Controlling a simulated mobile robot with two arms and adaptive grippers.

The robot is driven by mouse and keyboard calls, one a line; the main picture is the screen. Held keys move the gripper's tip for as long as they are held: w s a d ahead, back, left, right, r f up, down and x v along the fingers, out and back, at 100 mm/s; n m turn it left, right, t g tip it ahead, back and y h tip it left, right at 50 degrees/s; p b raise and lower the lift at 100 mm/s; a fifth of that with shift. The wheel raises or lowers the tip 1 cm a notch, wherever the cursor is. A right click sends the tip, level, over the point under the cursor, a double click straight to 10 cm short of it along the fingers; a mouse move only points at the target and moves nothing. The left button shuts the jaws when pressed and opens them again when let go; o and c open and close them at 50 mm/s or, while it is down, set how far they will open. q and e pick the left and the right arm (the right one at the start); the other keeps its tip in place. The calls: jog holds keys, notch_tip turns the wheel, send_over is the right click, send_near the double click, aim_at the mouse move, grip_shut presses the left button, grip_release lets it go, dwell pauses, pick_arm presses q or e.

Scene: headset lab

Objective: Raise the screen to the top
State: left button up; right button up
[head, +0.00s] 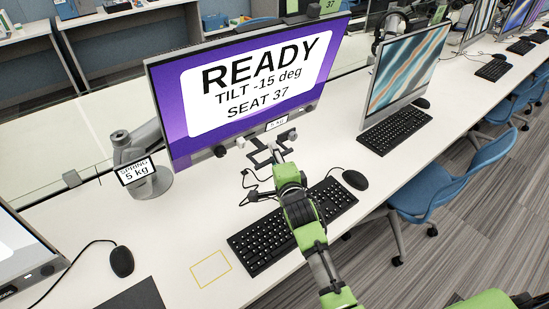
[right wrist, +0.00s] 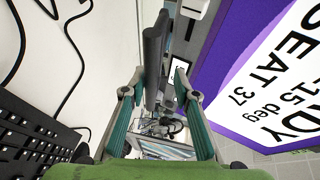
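The screen (head: 300,95) is a wide monitor with a purple display reading "READY, TILT -15 deg, SEAT 37". It hangs low over the desk, and a "5 kg" label (head: 277,123) is at its lower edge. Its grey support arm (head: 137,145) stands at the left beside a "SPRING 5 kg" sign (head: 136,171). The screen also fills the right of the right wrist view (right wrist: 262,75). My right gripper (head: 268,152) is open just below and in front of the screen's lower edge. Its fingers (right wrist: 158,82) are apart; I see no grip on the screen. My left gripper is not in view.
A keyboard (head: 262,240) and mouse (head: 355,180) lie in front of the screen, under my right arm. Another monitor (head: 405,70) stands close on the right, with a headset behind it. A blue chair (head: 455,180) is at the desk edge. Cables lie on the desk.

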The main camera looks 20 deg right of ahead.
jog(key=shift+f, duration=0.2)
jog(key=shift+s, duration=0.3)
jog(key=s+r, duration=0.2)
jog(key=s, duration=0.9)
jog(key=shift+s+a, duration=0.15)
jog(key=shift+a, duration=0.15)
